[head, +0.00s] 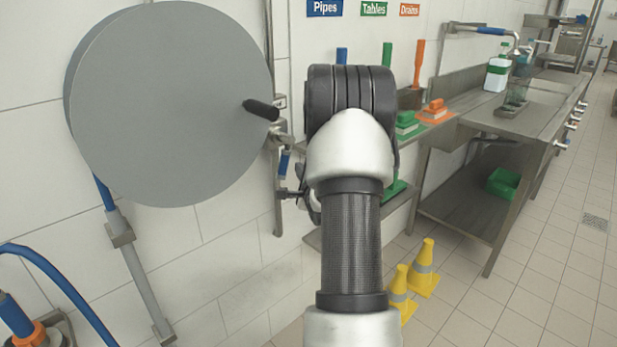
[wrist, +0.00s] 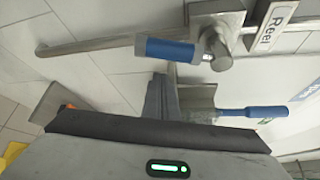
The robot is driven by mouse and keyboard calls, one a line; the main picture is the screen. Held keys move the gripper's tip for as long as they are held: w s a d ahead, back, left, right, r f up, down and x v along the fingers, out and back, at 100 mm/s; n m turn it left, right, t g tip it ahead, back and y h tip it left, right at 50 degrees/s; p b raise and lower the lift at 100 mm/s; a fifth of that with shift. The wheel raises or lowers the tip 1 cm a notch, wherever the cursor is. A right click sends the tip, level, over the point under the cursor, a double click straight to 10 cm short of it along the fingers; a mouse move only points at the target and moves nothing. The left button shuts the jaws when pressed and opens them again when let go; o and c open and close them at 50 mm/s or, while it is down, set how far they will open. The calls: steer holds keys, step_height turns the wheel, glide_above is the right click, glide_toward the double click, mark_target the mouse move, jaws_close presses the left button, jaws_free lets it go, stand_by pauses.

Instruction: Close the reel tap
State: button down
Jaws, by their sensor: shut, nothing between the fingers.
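The reel tap (wrist: 215,48) is a metal valve on a pipe beside a "Reel" label (wrist: 272,25) in the wrist view. Its blue lever (wrist: 170,50) points left there, along the pipe. In the head view a blue lever (head: 285,164) hangs downward beside the grey reel. My gripper (wrist: 163,95) is shut and empty, its dark fingers just below the lever in the wrist view. I cannot tell whether they touch it. In the head view my arm hides most of the gripper.
The large grey reel (head: 170,105), with a black handle (head: 261,109), is on the wall at left. A second blue handle (wrist: 252,112) lies right of my fingers. The floor at right is open.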

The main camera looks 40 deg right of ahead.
mark_target(284, 165)
steer(key=shift+a+r, duration=0.25)
steer(key=shift+a, duration=0.3)
steer(key=shift+a+r, duration=0.2)
steer(key=shift+a, duration=0.35)
steer(key=shift+a+r+p, duration=0.1)
steer(key=shift+r+p, duration=0.05)
steer(key=shift+p, duration=0.2)
